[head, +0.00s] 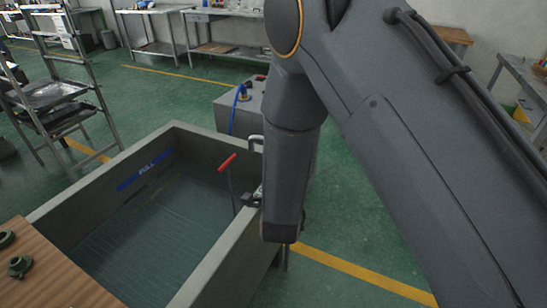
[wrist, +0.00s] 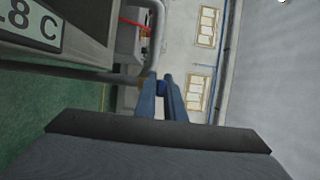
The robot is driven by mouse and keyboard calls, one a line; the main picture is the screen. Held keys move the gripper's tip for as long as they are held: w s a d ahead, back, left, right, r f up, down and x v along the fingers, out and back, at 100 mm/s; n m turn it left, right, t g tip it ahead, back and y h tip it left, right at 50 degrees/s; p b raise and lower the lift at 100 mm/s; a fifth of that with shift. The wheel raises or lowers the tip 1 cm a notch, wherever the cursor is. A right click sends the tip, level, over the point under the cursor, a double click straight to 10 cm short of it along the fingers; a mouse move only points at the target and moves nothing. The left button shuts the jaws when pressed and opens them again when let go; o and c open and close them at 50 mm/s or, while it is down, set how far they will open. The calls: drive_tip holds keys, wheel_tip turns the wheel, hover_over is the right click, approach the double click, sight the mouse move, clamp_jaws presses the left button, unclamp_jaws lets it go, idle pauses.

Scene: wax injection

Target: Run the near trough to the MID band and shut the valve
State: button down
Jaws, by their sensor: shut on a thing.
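A grey trough (head: 108,161) stands in front of me with greenish liquid (head: 130,228) in it. A blue band marked FULL (head: 146,171) on its far inner wall shows above the liquid surface. I cannot make out a MID band. My gripper (wrist: 162,78) shows as two dark blue fingers in the wrist view, closed at the bend of a grey bar (wrist: 158,38).
A grey box (head: 224,112) with a blue hose (head: 237,100) stands behind the trough. A wooden table (head: 60,270) with green parts (head: 20,266) is at the near left. A sign ending "8 C" (wrist: 34,24) shows in the wrist view.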

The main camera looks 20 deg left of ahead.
idle(0.5)
drive_tip(key=c, duration=1.8)
unclamp_jaws()
drive_tip(key=shift+c, duration=0.2)
drive_tip(key=b+v, duration=0.1)
drive_tip(key=v, duration=0.6)
drive_tip(key=shift+s, duration=0.4)
drive_tip(key=shift+w+d, duration=0.1)
